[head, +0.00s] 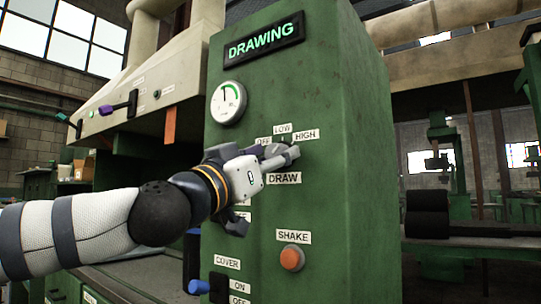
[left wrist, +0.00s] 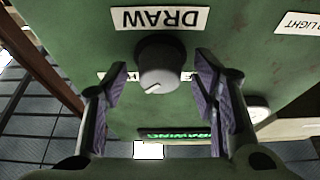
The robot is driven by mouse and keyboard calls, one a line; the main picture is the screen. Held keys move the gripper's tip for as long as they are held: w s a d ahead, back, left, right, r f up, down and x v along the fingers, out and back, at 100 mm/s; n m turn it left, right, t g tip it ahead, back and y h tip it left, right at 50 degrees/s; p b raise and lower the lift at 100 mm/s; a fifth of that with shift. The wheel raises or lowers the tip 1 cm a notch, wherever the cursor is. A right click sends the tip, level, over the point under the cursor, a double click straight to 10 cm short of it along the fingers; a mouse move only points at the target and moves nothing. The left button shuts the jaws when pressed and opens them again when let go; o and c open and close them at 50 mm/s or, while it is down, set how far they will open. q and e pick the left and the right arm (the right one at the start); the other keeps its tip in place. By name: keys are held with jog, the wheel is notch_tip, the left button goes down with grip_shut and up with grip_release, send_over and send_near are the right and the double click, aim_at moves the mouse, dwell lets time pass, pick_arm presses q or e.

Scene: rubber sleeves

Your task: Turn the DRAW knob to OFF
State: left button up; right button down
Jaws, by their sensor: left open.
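The DRAW knob (left wrist: 160,65) is a grey round dial with a white pointer line, seen in the left wrist view, which shows the panel upside down. The line points to the picture's lower left, toward the HIGH side of the dial. My left gripper (left wrist: 158,90) is open, one finger on each side of the knob, with visible gaps. In the head view the left gripper (head: 281,157) mostly hides the knob, among the labels OFF (head: 263,141), LOW (head: 283,128), HIGH (head: 305,134) and DRAW (head: 284,178). My right gripper is not in view.
The green cabinet (head: 345,200) carries a gauge (head: 228,103) and lit DRAWING sign (head: 264,41) above, an orange SHAKE button (head: 292,258) below, and a blue COVER switch (head: 200,286) at lower left. Machines stand behind to the right.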

pick_arm(q)
jog(key=c, duration=1.2)
jog(key=shift+o, duration=0.2)
